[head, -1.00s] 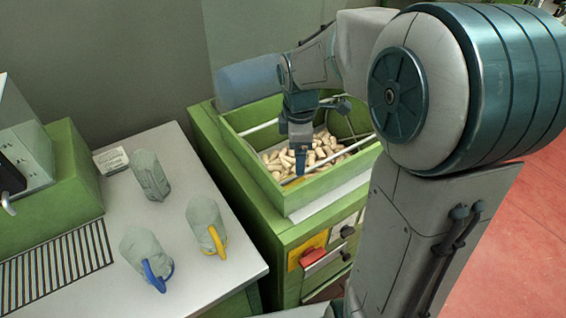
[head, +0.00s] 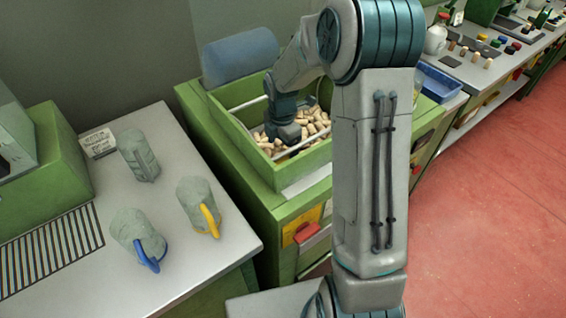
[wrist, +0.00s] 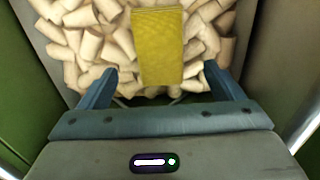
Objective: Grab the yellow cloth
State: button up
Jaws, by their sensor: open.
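The yellow cloth (wrist: 158,40) is a folded rectangular block lying on the cork stoppers (wrist: 95,48) in the wrist view. My gripper (wrist: 160,70) is open, with one finger to the left and one to the right of the cloth's near end. Gaps show between the cloth and both fingers, and most of the cloth extends beyond the fingertips. How far above it the fingertips are is hard to tell. In the head view my gripper (head: 282,133) is down inside the green bin (head: 262,165), and the cloth is hidden there.
Bin walls and metal rails enclose my gripper. A blue-grey roll (head: 240,57) is at the bin's back. Left, a white table (head: 190,262) holds grey mugs with yellow (head: 194,200) and blue (head: 132,232) handles and a grey cylinder (head: 138,155). Red floor (head: 490,220) is open at right.

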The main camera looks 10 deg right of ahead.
aim_at(283, 160)
jog(key=shift+d+f+p, duration=0.15)
jog(key=shift+f+p, duration=0.2)
jog(key=shift+f, duration=2.4)
jog(key=shift+c, duration=0.4)
jog(key=c, duration=1)
